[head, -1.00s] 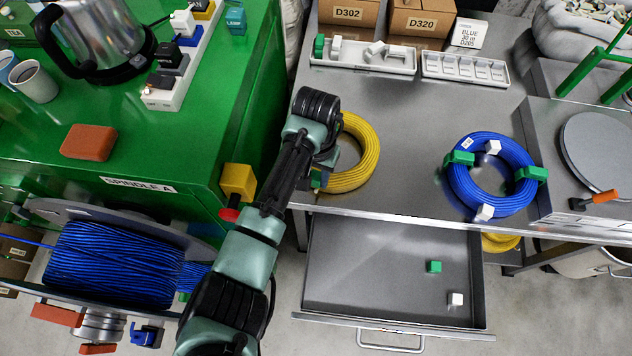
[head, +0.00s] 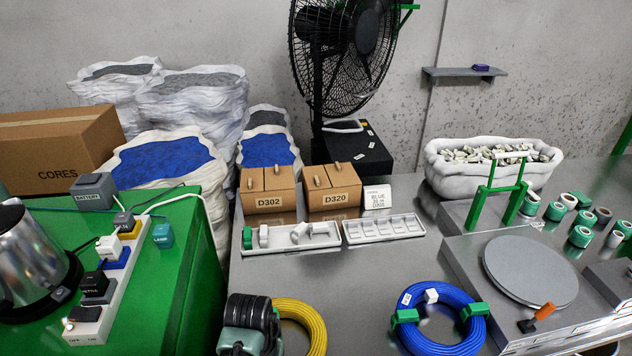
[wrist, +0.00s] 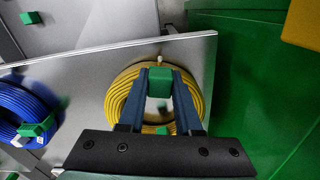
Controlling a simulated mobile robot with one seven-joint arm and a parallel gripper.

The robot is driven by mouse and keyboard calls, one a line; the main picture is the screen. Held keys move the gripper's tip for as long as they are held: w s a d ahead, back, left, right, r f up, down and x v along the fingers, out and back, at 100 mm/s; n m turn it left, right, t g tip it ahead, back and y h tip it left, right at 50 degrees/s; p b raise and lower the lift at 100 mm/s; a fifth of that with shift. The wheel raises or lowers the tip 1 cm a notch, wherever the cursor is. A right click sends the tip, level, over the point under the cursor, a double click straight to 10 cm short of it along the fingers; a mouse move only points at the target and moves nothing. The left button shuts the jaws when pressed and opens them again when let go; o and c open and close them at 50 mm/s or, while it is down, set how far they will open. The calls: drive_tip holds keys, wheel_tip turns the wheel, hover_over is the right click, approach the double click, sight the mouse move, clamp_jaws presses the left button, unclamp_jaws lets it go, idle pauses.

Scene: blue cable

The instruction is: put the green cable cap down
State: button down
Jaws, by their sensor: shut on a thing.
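In the wrist view my gripper (wrist: 161,76) is shut on a green cable cap (wrist: 159,86), held between the tips of its two blue fingers. The cap is in front of the yellow cable coil (wrist: 118,98) on the grey bench; I cannot tell its height above it. Another green piece (wrist: 163,130) shows lower down, between the fingers. In the head view the yellow coil (head: 313,318) is at the bottom, beside my arm; my gripper is not visible there. The blue cable coil (head: 444,348) bears green caps (head: 405,316) and a white cap (head: 431,295).
The open drawer with a loose green cap (wrist: 30,17) shows in the wrist view. A turntable (head: 530,270) stands right; the green cabinet (head: 190,270) is left.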

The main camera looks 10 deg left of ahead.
drive_tip(key=s+d+r, duration=0.2)
drive_tip(key=s+d, duration=0.1)
drive_tip(key=d, duration=0.4)
drive_tip(key=s+d+r+p, duration=0.1)
drive_tip(key=s+d+r, duration=0.2)
drive_tip(key=d, duration=0.4)
drive_tip(key=shift+s+d+m, duration=0.2)
drive_tip(key=shift+s+m, duration=0.1)
drive_tip(key=shift+s, duration=0.5)
drive_tip(key=shift+a+f, duration=0.1)
